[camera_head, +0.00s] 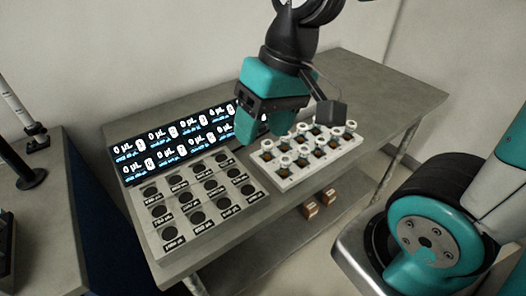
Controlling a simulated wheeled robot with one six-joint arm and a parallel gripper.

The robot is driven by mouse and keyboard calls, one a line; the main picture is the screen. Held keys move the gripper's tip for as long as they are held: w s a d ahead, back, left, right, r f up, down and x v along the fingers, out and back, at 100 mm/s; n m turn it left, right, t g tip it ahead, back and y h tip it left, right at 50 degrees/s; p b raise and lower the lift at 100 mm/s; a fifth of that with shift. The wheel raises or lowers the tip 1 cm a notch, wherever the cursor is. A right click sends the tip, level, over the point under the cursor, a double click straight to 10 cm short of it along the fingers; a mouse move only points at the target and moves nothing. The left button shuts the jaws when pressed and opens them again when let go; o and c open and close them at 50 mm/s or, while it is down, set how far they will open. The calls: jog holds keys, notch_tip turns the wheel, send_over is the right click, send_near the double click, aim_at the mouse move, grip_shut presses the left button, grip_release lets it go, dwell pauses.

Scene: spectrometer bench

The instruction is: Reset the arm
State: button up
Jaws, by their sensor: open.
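My gripper (264,122) is teal and black and hangs from my arm above the middle of the grey bench. Its jaws are open, and I see nothing held between them. It is just left of and above a white rack (287,183) of several small vials with pale caps and dark amber contents. The gripper covers part of the display behind it. I cannot tell exactly how high the fingertips are above the bench.
A pale panel with several dark round wells and labels (233,222) lies at the bench's front left. A lit display (160,150) showing µL readings stands behind it. Small brown boxes (310,209) sit on the lower shelf. The bench's far right (375,95) is clear.

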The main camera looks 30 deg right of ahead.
jog(key=s+a+n, duration=0.4)
jog(key=s+n, duration=0.1)
jog(key=s, duration=0.1)
jog(key=shift+r+n+g+y, duration=0.3)
jog(key=shift+n+y, duration=0.1)
jog(key=shift+s, duration=0.1)
dwell(0.4)
